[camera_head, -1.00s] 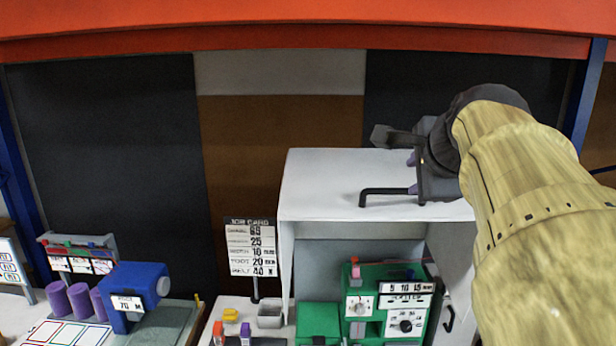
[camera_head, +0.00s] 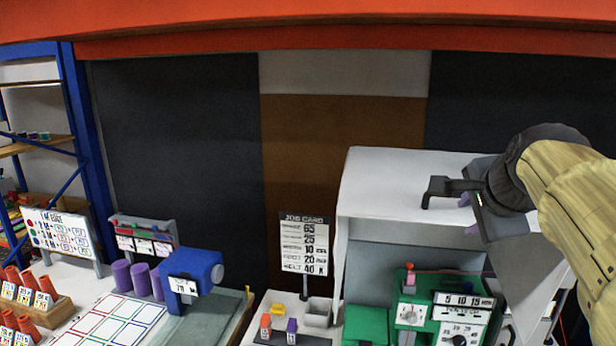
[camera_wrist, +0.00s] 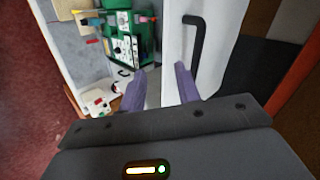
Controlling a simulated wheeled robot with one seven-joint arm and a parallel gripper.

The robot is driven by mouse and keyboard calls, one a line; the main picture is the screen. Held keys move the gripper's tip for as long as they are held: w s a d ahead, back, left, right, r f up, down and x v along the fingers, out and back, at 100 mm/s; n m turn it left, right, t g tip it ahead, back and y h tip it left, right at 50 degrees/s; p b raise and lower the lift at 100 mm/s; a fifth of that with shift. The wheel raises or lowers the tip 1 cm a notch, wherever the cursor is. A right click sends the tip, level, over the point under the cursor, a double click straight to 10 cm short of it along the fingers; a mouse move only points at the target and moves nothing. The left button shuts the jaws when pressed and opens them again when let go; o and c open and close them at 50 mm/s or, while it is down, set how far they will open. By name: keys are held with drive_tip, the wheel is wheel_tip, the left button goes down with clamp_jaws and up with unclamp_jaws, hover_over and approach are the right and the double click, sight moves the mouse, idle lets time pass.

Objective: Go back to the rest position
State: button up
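My gripper (camera_head: 466,215) is at the right of the head view, in front of the white hood (camera_head: 388,190). Its two purple fingers stand apart with nothing between them in the wrist view (camera_wrist: 160,86). A black bar handle (camera_head: 428,195) shows beside the gripper in the head view, partly overlapped by it. In the wrist view a black handle (camera_wrist: 194,38) on a white panel (camera_wrist: 218,50) lies beyond the fingers, apart from them.
Under the hood stands a green machine (camera_head: 412,310) with dials. A blue shelf post (camera_head: 82,150) rises at the left.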

drive_tip(key=a+f+n+g+y, duration=0.15)
drive_tip(key=a+f+n, duration=0.25)
drive_tip(key=f, duration=0.6)
drive_tip(key=a+f+n+g, duration=0.25)
drive_tip(key=f+n, duration=0.25)
drive_tip(key=f, duration=0.6)
drive_tip(key=s+a+f+n+g, duration=0.1)
drive_tip(key=s+a+f+n, duration=0.2)
drive_tip(key=f, duration=0.4)
drive_tip(key=s+a+f+n+g, duration=0.2)
drive_tip(key=s+a+f+n, duration=0.2)
drive_tip(key=s+f+n, duration=0.2)
drive_tip(key=shift+f, duration=0.75)
drive_tip(key=shift+a+y, duration=0.1)
drive_tip(key=shift+y, duration=0.15)
